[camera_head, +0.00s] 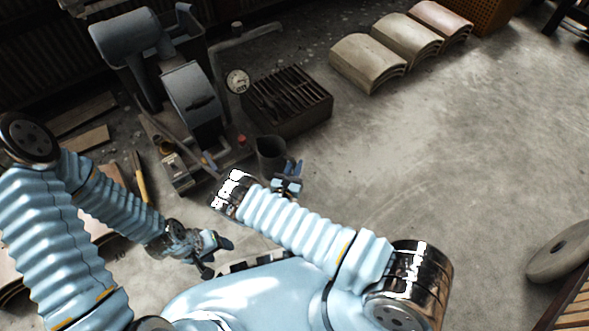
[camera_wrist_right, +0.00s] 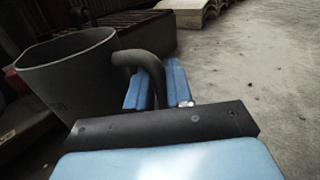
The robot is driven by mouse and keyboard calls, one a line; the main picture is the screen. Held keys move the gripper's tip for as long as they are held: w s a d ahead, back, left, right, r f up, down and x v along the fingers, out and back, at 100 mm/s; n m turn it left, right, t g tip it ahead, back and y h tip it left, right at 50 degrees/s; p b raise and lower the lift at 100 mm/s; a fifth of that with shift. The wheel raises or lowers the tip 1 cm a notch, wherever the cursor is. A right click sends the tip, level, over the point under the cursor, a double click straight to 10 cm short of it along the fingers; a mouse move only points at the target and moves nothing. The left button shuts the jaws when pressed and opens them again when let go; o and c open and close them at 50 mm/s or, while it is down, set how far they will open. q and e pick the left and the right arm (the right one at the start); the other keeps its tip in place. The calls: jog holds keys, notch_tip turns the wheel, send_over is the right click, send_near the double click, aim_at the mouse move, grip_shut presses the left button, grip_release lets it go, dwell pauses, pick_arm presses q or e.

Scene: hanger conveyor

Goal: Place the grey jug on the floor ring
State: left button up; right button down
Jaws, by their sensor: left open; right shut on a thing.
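The grey jug (camera_head: 270,153) is dark and open-topped, near the middle of the head view. In the right wrist view the jug (camera_wrist_right: 65,75) is large at the left, with its curved handle toward the fingers. My right gripper (camera_head: 287,182) is shut on the jug's handle, and its blue fingers (camera_wrist_right: 158,84) show beside it. The jug's base is hidden, so I cannot tell whether it touches the floor. My left gripper (camera_head: 217,256) is open and empty, low at the left. A black-and-white striped arc (camera_head: 237,266), possibly the floor ring, lies partly hidden by my body.
A slatted dark metal box (camera_head: 288,100) and a grey machine with a gauge (camera_head: 237,81) stand behind the jug. Curved tiles (camera_head: 366,62) lie farther back. A round stone disc (camera_head: 560,250) is at the right. The floor (camera_head: 440,150) between is clear.

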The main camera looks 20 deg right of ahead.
jog(key=shift+f, duration=0.4)
jog(key=shift+f, duration=0.2)
jog(key=c, duration=1)
grip_release()
jog(key=shift+r, duration=0.1)
jog(key=shift+s+a+r, duration=0.1)
jog(key=shift+a+r, duration=0.05)
jog(key=p+v, duration=0.1)
jog(key=v, duration=0.6)
jog(key=shift+s, duration=0.1)
